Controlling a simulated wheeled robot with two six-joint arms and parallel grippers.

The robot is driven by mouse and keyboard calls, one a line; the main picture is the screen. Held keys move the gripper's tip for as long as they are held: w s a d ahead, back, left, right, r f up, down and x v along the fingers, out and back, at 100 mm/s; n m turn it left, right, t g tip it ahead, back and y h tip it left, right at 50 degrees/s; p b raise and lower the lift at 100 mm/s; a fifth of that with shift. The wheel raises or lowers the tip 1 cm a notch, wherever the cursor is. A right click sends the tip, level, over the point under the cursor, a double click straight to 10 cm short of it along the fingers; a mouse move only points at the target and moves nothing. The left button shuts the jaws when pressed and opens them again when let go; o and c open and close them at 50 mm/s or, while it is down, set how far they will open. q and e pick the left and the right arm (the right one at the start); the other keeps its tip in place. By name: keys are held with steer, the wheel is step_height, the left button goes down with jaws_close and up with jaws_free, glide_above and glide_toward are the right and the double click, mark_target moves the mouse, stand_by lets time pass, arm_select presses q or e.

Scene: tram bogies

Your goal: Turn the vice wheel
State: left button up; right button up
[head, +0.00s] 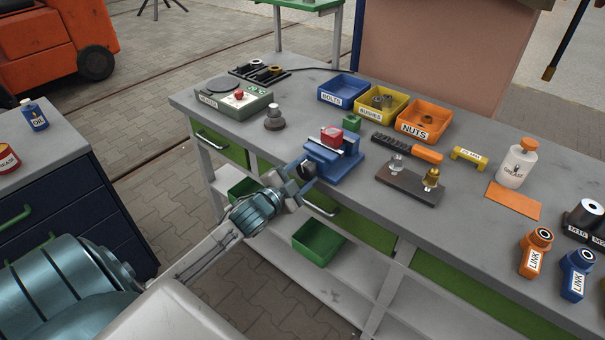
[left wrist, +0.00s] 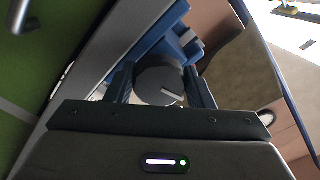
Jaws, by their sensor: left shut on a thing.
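The blue vice (head: 333,160) stands at the front edge of the grey workbench, with a red block (head: 332,137) at its jaws. Its dark round wheel (head: 306,170) faces the front left. My left gripper (head: 303,174) is at the wheel, shut on it. In the left wrist view the dark grey wheel (left wrist: 160,82) sits between my two fingers (left wrist: 161,90), with a small light handle on its face. The blue vice body (left wrist: 178,45) shows behind it. My fingers partly hide the wheel's rim. My right gripper is not in view.
On the workbench (head: 455,215), a green block (head: 352,122) stands behind the vice. Blue, yellow and orange bins (head: 424,120) stand at the back. A brown fixture (head: 409,185) is right of the vice. A green bin (head: 318,243) sits on the shelf below.

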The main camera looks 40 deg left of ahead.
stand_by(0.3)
arm_select(q)
steer(key=o, duration=1)
steer(key=shift+s+f, duration=0.1)
steer(key=shift+s, duration=0.4)
steer(key=s+b, duration=0.1)
steer(key=s, duration=0.2)
steer(key=s+b, duration=0.1)
steer(key=s, duration=0.2)
steer(key=s+b, duration=0.1)
steer(key=s, duration=0.2)
steer(key=shift+s+a, duration=0.35)
steer(key=shift+a, duration=0.05)
